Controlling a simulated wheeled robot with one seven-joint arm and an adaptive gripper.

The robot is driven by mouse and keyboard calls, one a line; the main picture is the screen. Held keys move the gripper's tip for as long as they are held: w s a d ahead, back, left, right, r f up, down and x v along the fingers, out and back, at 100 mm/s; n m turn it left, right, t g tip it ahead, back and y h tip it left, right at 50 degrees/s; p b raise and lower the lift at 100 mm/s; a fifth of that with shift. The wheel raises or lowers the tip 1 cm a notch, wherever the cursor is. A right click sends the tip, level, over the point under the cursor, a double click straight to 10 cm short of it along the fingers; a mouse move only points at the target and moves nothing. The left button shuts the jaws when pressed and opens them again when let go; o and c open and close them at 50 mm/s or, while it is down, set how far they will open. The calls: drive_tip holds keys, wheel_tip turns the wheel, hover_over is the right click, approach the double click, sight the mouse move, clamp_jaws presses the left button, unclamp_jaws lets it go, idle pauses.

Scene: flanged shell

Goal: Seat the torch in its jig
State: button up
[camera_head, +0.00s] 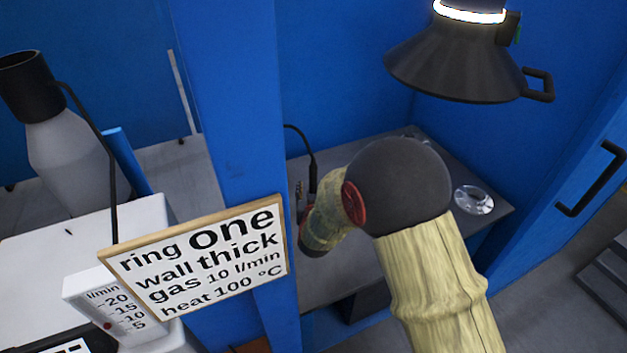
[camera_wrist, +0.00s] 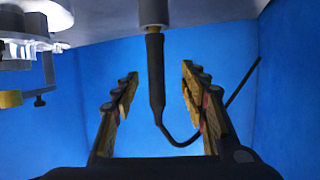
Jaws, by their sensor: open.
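The torch (camera_wrist: 155,75), a slim dark rod with a cable at its tapered end, stands between the fingers of my gripper (camera_wrist: 160,80) in the wrist view. The fingers are open, with a gap on each side of it. Its other end meets a light metal collar (camera_wrist: 153,12) at the top of the picture; I cannot tell how deep it sits there. In the head view the torch (camera_head: 313,178) shows as a small dark upright piece with its cable arching up and left. My arm hides most of the gripper there.
A dark bench (camera_head: 350,262) stands between blue walls. A clear round dish (camera_head: 474,200) lies at its right. A black hood (camera_head: 455,65) hangs above. A fixture with brass parts (camera_wrist: 25,45) is left in the wrist view. A sign (camera_head: 200,257) stands in front, beside a gas meter (camera_head: 122,308).

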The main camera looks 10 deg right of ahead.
sight(313, 184)
drive_tip(key=x, duration=0.2)
drive_tip(key=b+x, duration=0.1)
drive_tip(key=x, duration=0.2)
drive_tip(key=f+b+x, duration=0.1)
drive_tip(key=x, duration=0.1)
drive_tip(key=shift+d+f, duration=0.1)
drive_tip(key=shift+d, duration=0.25)
drive_tip(key=c, duration=1.1)
clamp_jaws()
